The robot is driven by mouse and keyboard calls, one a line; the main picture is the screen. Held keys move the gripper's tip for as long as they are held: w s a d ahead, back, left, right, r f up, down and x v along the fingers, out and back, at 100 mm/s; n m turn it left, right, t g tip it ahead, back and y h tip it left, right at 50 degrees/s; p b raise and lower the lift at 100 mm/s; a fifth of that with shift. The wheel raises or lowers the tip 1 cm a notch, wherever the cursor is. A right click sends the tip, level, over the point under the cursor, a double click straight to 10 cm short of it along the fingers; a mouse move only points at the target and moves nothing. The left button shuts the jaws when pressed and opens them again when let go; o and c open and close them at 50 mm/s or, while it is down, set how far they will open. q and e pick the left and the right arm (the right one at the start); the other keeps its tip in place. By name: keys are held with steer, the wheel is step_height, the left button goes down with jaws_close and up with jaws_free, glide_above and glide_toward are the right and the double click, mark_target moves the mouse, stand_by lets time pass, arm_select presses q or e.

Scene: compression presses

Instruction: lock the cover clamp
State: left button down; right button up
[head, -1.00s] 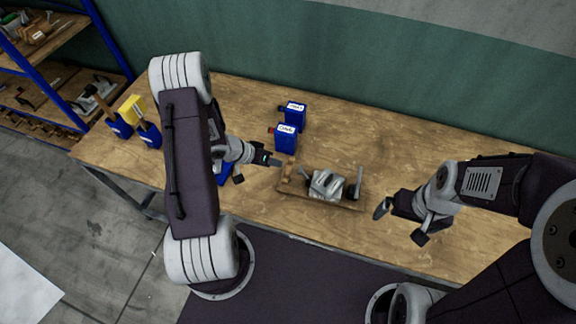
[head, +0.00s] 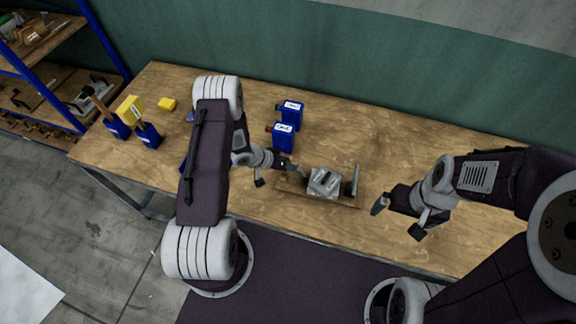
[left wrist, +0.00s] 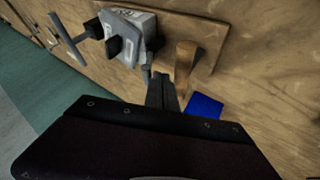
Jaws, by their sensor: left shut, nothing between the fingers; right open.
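The press (head: 324,182) is a grey metal block on a wooden board (head: 290,188), with an upright bar handle (head: 355,180) at its right. Its top looks flat and closed down in the head view. In the left wrist view the grey block (left wrist: 148,28) carries a black knob (left wrist: 115,47), and a wooden handle (left wrist: 184,62) stands beside it. My left gripper (head: 290,166) is shut and empty at the board's left end. Its fingers (left wrist: 162,92) are close to the wooden handle; contact is unclear. My right gripper (head: 398,218) is open and empty, right of the board.
Two blue containers (head: 291,113) (head: 283,135) stand behind the press. A blue object (left wrist: 204,105) lies near my left fingers. The bench right of the board is mostly clear.

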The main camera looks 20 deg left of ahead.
arm_select(q)
steer(key=shift+d+r, duration=0.1)
steer(key=shift+d, duration=0.05)
steer(key=shift+w+d+r+y+p, duration=0.1)
steer(key=shift+d+r+y+p, duration=0.2)
steer(key=shift+d+r+y, duration=0.55)
steer(key=shift+d, duration=0.45)
steer(key=d, duration=0.1)
steer(key=d+y+b, duration=0.1)
steer(key=d, duration=0.2)
steer(key=shift+w+r+m, duration=0.1)
steer(key=shift+r+m, duration=0.2)
steer(key=shift+r, duration=0.1)
steer(key=shift+a, duration=0.15)
steer(key=shift+r+p, duration=0.6)
steer(key=shift+r, duration=0.2)
